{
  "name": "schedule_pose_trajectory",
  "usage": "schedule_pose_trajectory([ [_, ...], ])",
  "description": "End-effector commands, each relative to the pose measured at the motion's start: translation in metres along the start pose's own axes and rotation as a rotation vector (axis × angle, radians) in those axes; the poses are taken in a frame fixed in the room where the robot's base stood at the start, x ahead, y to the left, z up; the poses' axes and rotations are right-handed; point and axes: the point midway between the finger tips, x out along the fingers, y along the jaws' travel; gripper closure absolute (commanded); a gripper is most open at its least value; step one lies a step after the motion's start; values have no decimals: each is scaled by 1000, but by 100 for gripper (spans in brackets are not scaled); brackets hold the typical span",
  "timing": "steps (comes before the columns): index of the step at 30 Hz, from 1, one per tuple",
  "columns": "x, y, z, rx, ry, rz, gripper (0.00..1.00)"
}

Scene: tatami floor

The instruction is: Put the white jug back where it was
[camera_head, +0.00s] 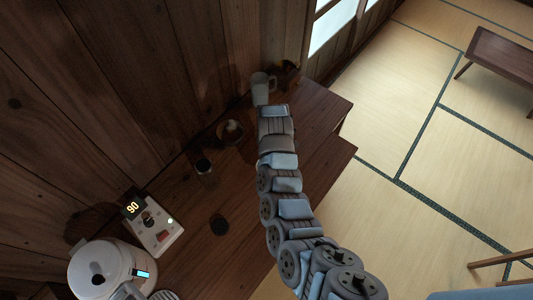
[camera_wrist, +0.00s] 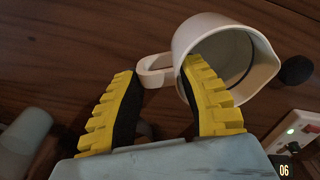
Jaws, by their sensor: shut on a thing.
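The white jug (camera_head: 262,90) is at the far end of my arm in the head view, near the wooden wall. In the wrist view the jug (camera_wrist: 198,38) shows its open mouth, with its handle (camera_wrist: 153,72) to the left. My gripper (camera_wrist: 158,78) has its two yellow-padded fingers on either side of the handle and is shut on it. The right finger covers part of the jug's rim and body. The fingers are hidden in the head view. I cannot tell whether the jug's base touches the counter.
A dark object (camera_head: 289,66) is behind the jug. The counter's right end is bare.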

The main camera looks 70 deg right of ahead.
Motion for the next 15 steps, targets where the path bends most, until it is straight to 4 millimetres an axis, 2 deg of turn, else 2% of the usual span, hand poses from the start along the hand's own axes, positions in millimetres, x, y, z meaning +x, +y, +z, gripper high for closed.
schedule_pose_trajectory([
  [15, 20, 22, -8, -2, -3, -1, 100],
])
